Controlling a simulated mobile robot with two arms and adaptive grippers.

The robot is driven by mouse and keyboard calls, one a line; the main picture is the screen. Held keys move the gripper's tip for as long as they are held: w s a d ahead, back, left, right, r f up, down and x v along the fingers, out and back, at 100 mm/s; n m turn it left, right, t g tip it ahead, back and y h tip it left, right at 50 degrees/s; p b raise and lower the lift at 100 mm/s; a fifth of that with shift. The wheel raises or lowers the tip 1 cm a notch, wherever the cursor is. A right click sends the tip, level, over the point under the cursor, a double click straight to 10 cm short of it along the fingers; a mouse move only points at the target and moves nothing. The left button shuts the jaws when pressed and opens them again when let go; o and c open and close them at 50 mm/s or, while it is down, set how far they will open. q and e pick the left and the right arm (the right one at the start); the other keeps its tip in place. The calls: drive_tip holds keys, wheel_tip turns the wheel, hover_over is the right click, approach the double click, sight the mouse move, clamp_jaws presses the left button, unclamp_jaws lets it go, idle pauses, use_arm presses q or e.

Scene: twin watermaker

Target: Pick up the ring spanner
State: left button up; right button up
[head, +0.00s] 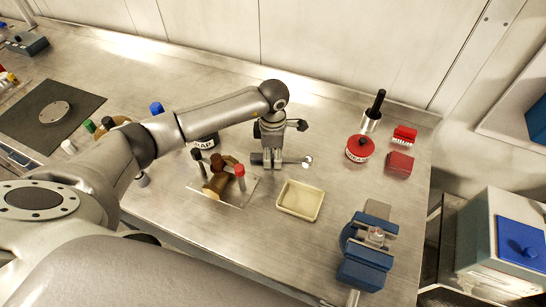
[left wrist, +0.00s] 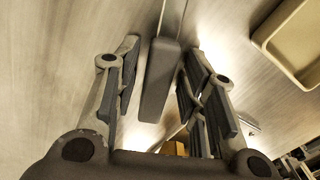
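The ring spanner (head: 307,162) lies on the steel bench, its bright ring end to the right of my left gripper in the head view. My left gripper (head: 271,160) points down over its handle end. In the left wrist view, the dark grey handle (left wrist: 160,82) runs between the spread fingers of the left gripper (left wrist: 160,65), with gaps on both sides. The gripper is open and holds nothing. The ring end is outside the wrist view. My right gripper is not in view.
A cream tray (head: 300,200) is just right of the gripper. A mat with brass and red-capped parts (head: 240,172) is close on the left. A blue vise (head: 366,250) stands at the front right.

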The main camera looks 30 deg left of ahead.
use_arm(q)
clamp_jaws()
drive_tip(key=shift+r, duration=0.15)
drive_tip(key=shift+w+r+b, duration=0.1)
drive_tip(key=shift+r+b, duration=0.35)
drive_tip(key=shift+b, duration=0.1)
drive_tip(key=shift+d+r+b, duration=0.2)
drive_tip(key=shift+r+b, duration=0.55)
drive_tip(key=shift+r, duration=0.35)
drive_tip(key=s+d+r+b, duration=0.4)
drive_tip(key=s+d+r, duration=0.5)
drive_tip(key=d, duration=0.1)
drive_tip(key=shift+d+r+b, duration=0.3)
drive_tip(key=shift+r+b, duration=0.05)
